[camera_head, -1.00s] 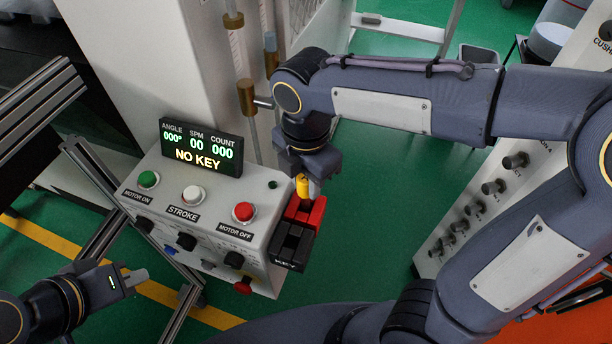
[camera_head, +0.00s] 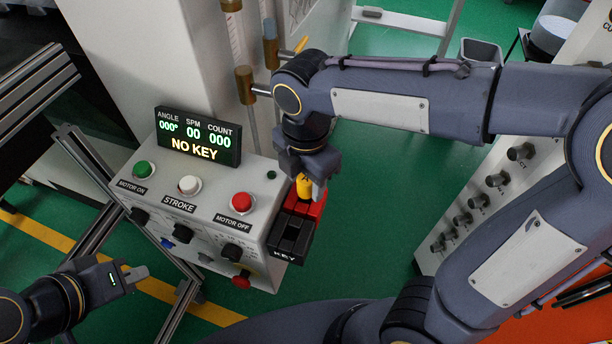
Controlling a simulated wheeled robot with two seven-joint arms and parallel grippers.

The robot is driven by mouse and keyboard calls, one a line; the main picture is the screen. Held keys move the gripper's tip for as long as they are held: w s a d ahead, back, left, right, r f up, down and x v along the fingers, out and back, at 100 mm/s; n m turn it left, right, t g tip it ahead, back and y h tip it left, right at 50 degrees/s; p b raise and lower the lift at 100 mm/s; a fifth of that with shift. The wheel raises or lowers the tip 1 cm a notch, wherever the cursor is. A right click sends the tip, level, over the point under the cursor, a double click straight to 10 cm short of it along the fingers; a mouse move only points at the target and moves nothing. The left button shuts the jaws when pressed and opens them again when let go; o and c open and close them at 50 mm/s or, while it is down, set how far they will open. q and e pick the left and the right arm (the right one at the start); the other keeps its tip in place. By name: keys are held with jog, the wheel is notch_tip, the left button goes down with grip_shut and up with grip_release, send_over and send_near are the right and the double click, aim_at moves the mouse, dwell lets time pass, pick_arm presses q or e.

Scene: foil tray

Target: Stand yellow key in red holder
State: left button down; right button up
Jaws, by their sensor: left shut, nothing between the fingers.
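The yellow key (camera_head: 304,186) is below my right gripper (camera_head: 311,185), above the red holder (camera_head: 318,208). The key looks roughly upright, and its lower end is at or just above the holder; I cannot tell whether it is seated. One finger shows just right of the key. The other finger is hidden, so I cannot tell whether the jaws grip it. The red holder is on the right side of the grey control box, behind a black block marked KEY (camera_head: 290,238). My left gripper (camera_head: 136,274) is shut and empty at the lower left, away from the holder.
The control box (camera_head: 205,205) carries buttons and knobs, and its display (camera_head: 198,137) reads NO KEY. A metal frame (camera_head: 90,160) stands between my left gripper and the box's left side. A panel with knobs (camera_head: 485,185) is at the right. Green floor lies between.

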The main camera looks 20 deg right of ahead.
jog(key=shift+o, duration=0.7)
notch_tip(320, 180, up, 8)
jog(key=shift+f, duration=0.1)
jog(key=s+d+f+m+t+y, duration=0.2)
jog(key=s+d+f+m, duration=0.2)
jog(key=m, duration=0.8)
jog(key=s+d+f+m+t+y, duration=0.1)
jog(key=s+d+f+m+t, duration=0.2)
jog(key=m, duration=1)
jog(key=shift+s+d+f+m+t+y, duration=0.3)
jog(key=shift+s+d+f+y, duration=0.15)
jog(key=shift+s+d, duration=1.4)
jog(key=shift+w+d, duration=0.1)
jog(key=shift+w, duration=0.05)
